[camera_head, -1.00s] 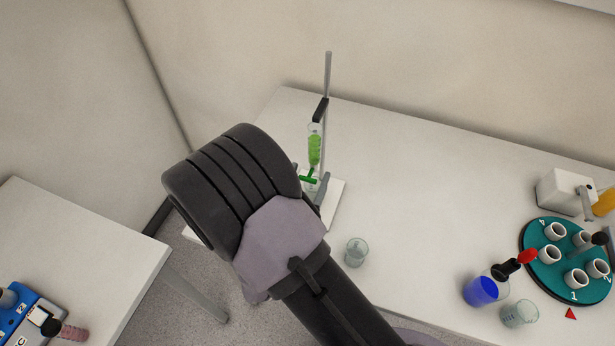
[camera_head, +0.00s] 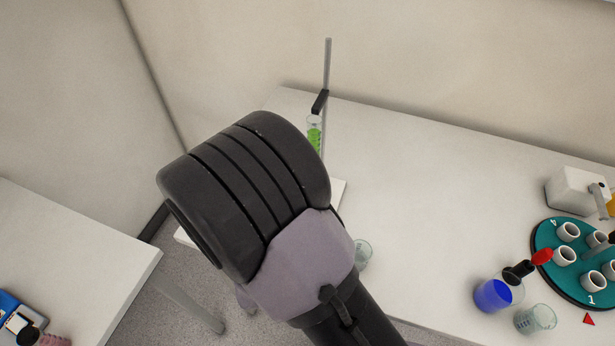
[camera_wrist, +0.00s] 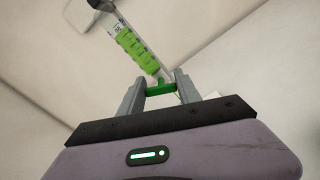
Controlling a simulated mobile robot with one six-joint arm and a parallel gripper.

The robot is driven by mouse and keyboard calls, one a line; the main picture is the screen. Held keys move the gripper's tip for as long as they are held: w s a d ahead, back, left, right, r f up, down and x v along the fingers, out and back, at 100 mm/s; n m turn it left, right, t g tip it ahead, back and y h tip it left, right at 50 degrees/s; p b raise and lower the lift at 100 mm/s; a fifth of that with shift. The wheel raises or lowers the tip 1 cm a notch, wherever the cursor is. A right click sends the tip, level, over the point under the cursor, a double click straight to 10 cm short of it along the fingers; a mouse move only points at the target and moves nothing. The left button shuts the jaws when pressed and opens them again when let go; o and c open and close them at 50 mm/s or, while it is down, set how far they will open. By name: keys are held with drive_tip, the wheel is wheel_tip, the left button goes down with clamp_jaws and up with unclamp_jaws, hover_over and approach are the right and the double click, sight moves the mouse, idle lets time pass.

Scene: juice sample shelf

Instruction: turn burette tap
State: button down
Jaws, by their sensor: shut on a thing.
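The burette (camera_head: 314,133) holds green liquid and is clamped on a metal stand (camera_head: 327,65) at the back of the table. In the head view my arm hides its lower part and the tap. In the wrist view the burette (camera_wrist: 135,47) runs down to the green tap (camera_wrist: 160,88). My gripper (camera_wrist: 160,87) is shut on the green tap, with one grey finger at each side of it. The head view does not show the fingers. The white stand base (camera_head: 336,193) is mostly hidden behind my arm.
A clear beaker (camera_head: 363,253) stands just right of my arm, partly hidden. At the right are a blue-filled flask (camera_head: 492,294), another beaker (camera_head: 535,319), a teal carousel (camera_head: 545,262) with white cups and a white device (camera_head: 570,190). The table's middle is clear.

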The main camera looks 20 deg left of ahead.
drive_tip(key=c, duration=0.8)
unclamp_jaws()
drive_tip(key=shift+c, duration=0.2)
drive_tip(key=s+a+p, duration=0.1)
drive_tip(key=s+p, duration=0.1)
drive_tip(key=s, duration=1.5)
drive_tip(key=shift+s+a, duration=0.2)
drive_tip(key=shift+s, duration=0.05)
